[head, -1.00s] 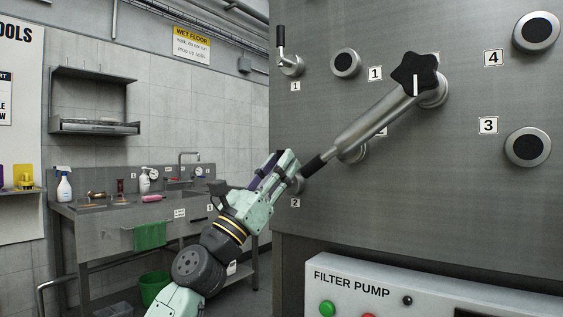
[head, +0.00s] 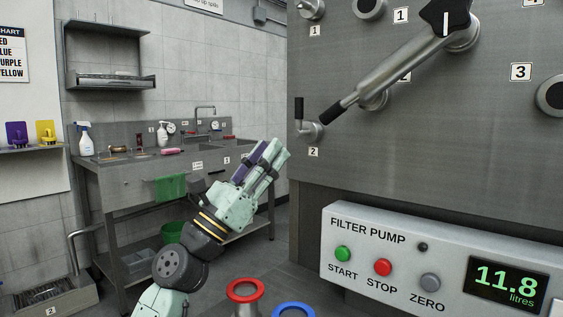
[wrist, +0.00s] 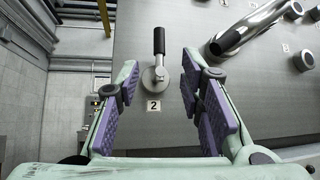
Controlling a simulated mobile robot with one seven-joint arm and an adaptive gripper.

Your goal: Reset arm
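My gripper (head: 268,160) is raised left of the steel panel (head: 440,130) in the head view, with air around it. In the wrist view my gripper (wrist: 160,110) has its two purple-padded fingers wide apart and nothing between them. Beyond the fingers, valve 2 (wrist: 155,75) has its black handle pointing up; in the head view this valve (head: 310,130) stands right of the gripper, apart from it. A long metal lever (head: 400,75) with a black grip slants down toward valve 2.
A filter pump box (head: 430,258) with buttons and an 11.8 litres display sits below the panel. A red-rimmed port (head: 245,291) and a blue-rimmed port (head: 294,311) stand at the bottom. A steel sink bench (head: 135,187) stands behind my arm.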

